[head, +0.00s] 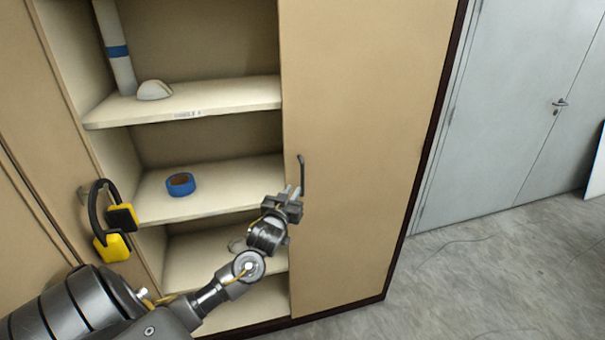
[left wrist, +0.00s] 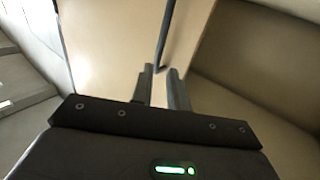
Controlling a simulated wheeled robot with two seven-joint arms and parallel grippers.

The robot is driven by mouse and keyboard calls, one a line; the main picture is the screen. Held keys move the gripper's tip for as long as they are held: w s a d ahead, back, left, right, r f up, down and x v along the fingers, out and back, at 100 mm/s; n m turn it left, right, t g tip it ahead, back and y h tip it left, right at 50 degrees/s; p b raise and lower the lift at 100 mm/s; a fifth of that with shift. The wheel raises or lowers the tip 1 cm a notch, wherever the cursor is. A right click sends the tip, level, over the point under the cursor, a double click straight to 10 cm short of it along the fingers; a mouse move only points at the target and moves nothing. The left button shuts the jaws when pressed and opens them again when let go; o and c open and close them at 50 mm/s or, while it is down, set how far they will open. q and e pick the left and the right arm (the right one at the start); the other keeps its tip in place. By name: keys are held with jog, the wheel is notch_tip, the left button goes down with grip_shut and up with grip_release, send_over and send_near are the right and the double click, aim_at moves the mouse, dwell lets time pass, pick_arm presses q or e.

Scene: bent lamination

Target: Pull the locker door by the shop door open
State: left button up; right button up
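The tan locker door (head: 360,130) by the grey shop door (head: 510,110) stands at the right of the locker, its face flat with the front. Its dark bar handle (head: 301,175) is upright near the door's left edge. My left gripper (head: 294,190) is at the lower end of the handle. In the left wrist view the two fingers (left wrist: 160,75) are apart, and the handle (left wrist: 165,40) comes down to the gap between their tips. I cannot tell whether they touch it. My right gripper is in neither view.
Open shelves left of the door hold a blue tape roll (head: 181,184), a white dome-shaped item (head: 154,90) and a white tube (head: 115,50). Yellow-and-black ear defenders (head: 112,245) hang at the left. Grey floor (head: 480,270) at the right is clear except for thin cables.

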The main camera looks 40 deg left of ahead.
aim_at(302, 176)
pick_arm(q)
jog(key=p+x, duration=0.2)
jog(key=x, duration=0.6)
jog(key=shift+w+a+r, duration=0.1)
jog(key=shift+w+a, duration=0.1)
jog(key=shift+w, duration=0.1)
jog(key=shift+p+x, duration=0.3)
jog(key=shift+x, duration=0.5)
grip_shut()
